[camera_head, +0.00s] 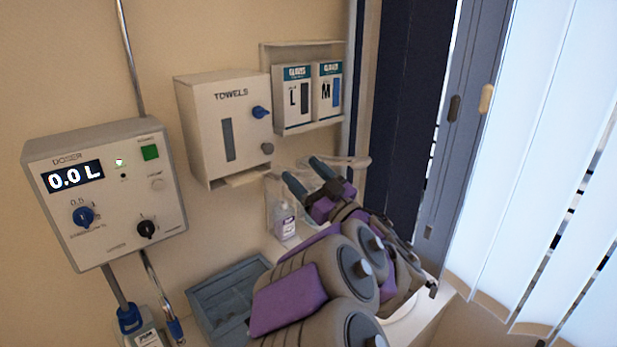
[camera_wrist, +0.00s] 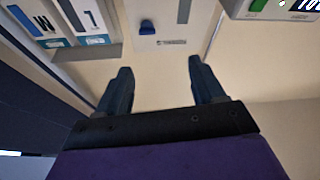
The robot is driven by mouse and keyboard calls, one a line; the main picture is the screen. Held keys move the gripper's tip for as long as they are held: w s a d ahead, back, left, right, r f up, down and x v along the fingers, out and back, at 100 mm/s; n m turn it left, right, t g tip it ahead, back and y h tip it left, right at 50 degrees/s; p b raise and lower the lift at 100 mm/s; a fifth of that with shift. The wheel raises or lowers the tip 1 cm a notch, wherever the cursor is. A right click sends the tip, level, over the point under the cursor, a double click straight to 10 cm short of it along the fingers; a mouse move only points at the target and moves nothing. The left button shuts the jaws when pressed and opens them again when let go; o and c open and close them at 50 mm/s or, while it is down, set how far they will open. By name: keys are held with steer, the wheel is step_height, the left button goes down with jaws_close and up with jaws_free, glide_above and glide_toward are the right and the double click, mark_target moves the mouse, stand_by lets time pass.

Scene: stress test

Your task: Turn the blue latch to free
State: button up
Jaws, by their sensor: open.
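In the upside-down wrist view the blue latch (camera_wrist: 148,27) shows at the top, beyond the fingertips. My gripper (camera_head: 302,170) is open and empty, below and to the right of the dispenser in the head view. In the wrist view my gripper (camera_wrist: 160,68) has its two dark fingers spread, with only plain wall between them. It appears apart from the latch.
A dosing box (camera_head: 120,190) with a blue dial (camera_head: 82,216) is on the wall at left. Glove boxes (camera_head: 308,97) hang right of the dispenser. A bottle (camera_head: 284,220) and a blue-grey tray (camera_head: 215,295) are below. Window blinds (camera_head: 540,150) fill the right.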

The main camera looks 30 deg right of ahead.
steer(key=shift+f, duration=0.1)
steer(key=b+v, duration=1.2)
steer(key=v, duration=0.5)
steer(key=shift+s, duration=0.2)
stand_by(0.3)
stand_by(0.4)
